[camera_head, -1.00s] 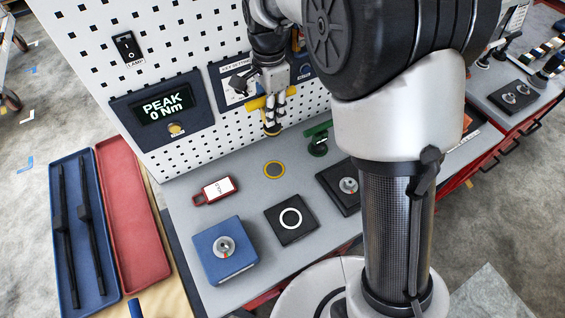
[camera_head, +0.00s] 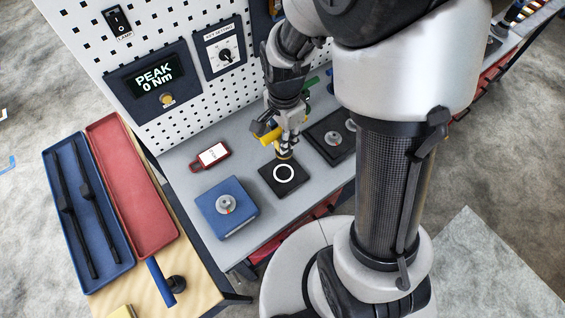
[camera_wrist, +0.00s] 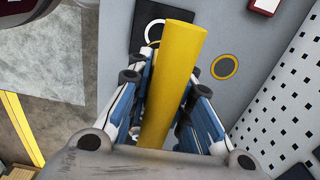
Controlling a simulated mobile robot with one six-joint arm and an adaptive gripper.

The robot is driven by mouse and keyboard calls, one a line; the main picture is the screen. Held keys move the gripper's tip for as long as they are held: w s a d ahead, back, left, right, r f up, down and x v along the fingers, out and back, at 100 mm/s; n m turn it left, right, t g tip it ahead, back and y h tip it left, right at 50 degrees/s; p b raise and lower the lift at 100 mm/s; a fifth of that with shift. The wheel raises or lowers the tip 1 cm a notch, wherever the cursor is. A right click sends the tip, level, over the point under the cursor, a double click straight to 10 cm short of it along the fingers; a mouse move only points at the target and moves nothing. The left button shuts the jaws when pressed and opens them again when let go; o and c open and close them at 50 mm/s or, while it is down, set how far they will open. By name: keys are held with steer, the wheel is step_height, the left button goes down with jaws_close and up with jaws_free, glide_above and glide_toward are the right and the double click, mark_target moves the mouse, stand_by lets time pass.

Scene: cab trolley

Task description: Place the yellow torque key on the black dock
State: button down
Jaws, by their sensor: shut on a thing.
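The yellow torque key (camera_head: 269,135) is held in my gripper (camera_head: 284,148). In the wrist view the key (camera_wrist: 172,85) stands out between the two fingers of my gripper (camera_wrist: 165,120), which are shut on it. The key's lower end is at or just above the far edge of a black square dock with a white ring (camera_head: 283,174); I cannot tell whether they touch. In the wrist view the dock (camera_wrist: 142,32) is partly hidden behind the key.
A blue box with a knob (camera_head: 227,208) and a red tag (camera_head: 210,155) lie left of the dock. Another black block with a knob (camera_head: 326,138) stands to its right. The pegboard (camera_head: 190,110) rises behind. A yellow-ringed disc (camera_wrist: 224,67) lies flat on the bench.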

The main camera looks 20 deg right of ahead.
step_height(320, 180, down, 12)
steer(key=shift+r+b, duration=0.1)
steer(key=shift+b, duration=1.15)
steer(key=shift+f, duration=0.25)
steer(key=c, duration=1.4)
jaws_free()
steer(key=shift+c, duration=0.2)
